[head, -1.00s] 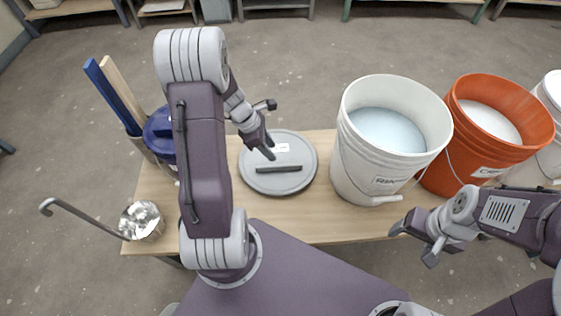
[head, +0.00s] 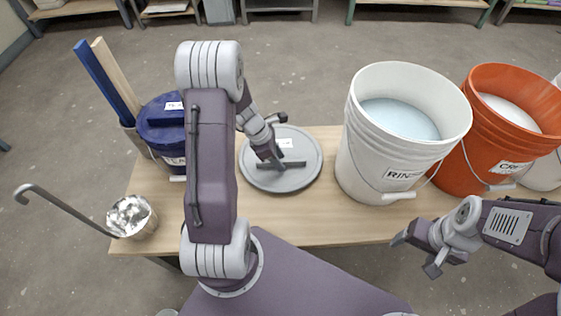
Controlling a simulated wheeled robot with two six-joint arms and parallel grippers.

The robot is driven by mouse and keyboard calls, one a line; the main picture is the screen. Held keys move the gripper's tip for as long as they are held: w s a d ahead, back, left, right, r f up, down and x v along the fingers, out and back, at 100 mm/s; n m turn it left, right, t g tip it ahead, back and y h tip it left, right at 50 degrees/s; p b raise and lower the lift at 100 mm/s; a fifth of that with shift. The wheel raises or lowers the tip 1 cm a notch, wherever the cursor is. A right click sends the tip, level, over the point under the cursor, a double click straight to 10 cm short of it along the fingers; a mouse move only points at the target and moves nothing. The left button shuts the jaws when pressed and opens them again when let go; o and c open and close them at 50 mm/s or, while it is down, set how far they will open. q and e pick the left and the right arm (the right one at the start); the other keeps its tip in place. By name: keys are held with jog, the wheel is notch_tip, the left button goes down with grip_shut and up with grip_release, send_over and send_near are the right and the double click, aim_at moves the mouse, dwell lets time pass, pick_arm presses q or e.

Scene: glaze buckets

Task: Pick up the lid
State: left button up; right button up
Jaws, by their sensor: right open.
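The lid (head: 309,166) is a flat grey disc with a bar handle and a white label, lying on the wooden table left of the white bucket. My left gripper (head: 275,160) points down at the middle of the lid, over its handle. The gripper covers most of the handle, so I cannot tell whether its fingers are closed on it. The lid looks flat on the table. My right gripper (head: 415,256) is open and empty at the table's front edge, in front of the white bucket.
A white bucket (head: 364,150) of pale blue liquid and an orange bucket (head: 478,150) stand right of the lid, with another white bucket at the edge. A dark blue lidded bucket (head: 160,140), sticks and a metal ladle (head: 132,216) are at left. Bare table (head: 290,220) lies before the lid.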

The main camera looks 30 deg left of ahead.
pick_arm(q)
jog(key=shift+f, duration=0.1)
dwell(0.3)
jog(key=shift+f, duration=0.1)
grip_shut()
jog(key=shift+d, duration=0.1)
dwell(1.2)
